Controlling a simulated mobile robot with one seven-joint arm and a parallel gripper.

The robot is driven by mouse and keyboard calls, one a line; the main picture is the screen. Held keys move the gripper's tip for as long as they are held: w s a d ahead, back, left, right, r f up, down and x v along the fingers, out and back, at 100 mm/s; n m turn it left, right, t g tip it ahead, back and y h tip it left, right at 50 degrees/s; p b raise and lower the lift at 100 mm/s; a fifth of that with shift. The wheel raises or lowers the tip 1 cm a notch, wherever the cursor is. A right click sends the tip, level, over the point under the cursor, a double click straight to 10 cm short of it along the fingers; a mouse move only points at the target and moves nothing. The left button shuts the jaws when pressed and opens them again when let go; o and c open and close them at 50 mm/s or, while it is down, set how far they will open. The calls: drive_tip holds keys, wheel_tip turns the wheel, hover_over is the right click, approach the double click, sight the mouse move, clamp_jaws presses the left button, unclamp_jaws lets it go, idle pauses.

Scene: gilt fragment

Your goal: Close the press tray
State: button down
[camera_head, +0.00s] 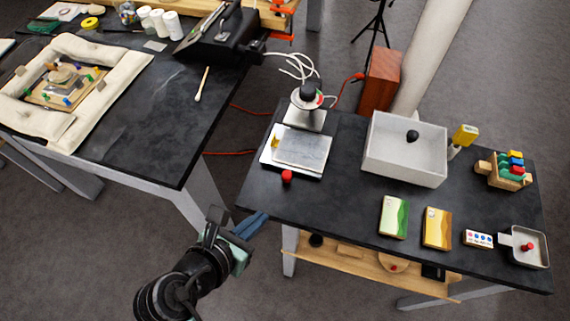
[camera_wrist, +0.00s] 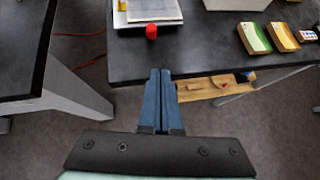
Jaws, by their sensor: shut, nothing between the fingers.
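The press (camera_head: 306,118) stands at the left end of the right-hand black table, with a black knob on top. Its tray (camera_head: 300,150), a light base with a grey metal plate, lies in front of its column. A red knob (camera_head: 287,176) sits at the tray's front edge. In the wrist view, the tray (camera_wrist: 150,10) shows at the top, cut off by the frame, with the red knob (camera_wrist: 151,31) below it. My gripper (camera_head: 262,216) is shut and empty, near the table's front left corner, apart from the knob. Its blue fingers (camera_wrist: 160,76) point towards the table.
A white open bin (camera_head: 375,155) stands right of the press. Green and yellow packets (camera_head: 394,216), a small pan (camera_head: 528,247) and a block rack (camera_head: 508,172) are farther right. The left table (camera_head: 150,110) bears padded bolsters. Floor separates the tables; a wooden shelf (camera_head: 350,259) is underneath.

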sight(293, 155)
drive_tip(key=shift+n+g+y, duration=0.3)
drive_tip(key=shift+y, duration=0.3)
drive_tip(key=x, duration=0.9)
drive_tip(key=shift+w+a+b, duration=0.2)
drive_tip(key=shift+w+b, duration=0.1)
drive_tip(key=shift+w, duration=0.1)
drive_tip(key=shift+w+d+r, duration=0.15)
drive_tip(key=shift+w+d, duration=0.1)
drive_tip(key=shift+w, duration=0.3)
drive_tip(key=shift+w+d+r, duration=0.1)
drive_tip(key=shift+w+d, duration=0.15)
drive_tip(key=shift+w, duration=0.25)
drive_tip(key=shift+w+d, duration=0.25)
drive_tip(key=shift+w, duration=0.3)
drive_tip(key=w, duration=0.2)
drive_tip(key=w+d+p, duration=0.1)
drive_tip(key=w, duration=0.1)
drive_tip(key=w+d, duration=0.1)
drive_tip(key=w, duration=0.2)
drive_tip(key=shift+d, duration=0.15)
drive_tip(key=shift+r, duration=0.1)
drive_tip(key=shift+w+d, duration=0.1)
drive_tip(key=shift+w, duration=0.05)
drive_tip(key=shift+r+p, duration=0.1)
drive_tip(key=shift+p, duration=0.3)
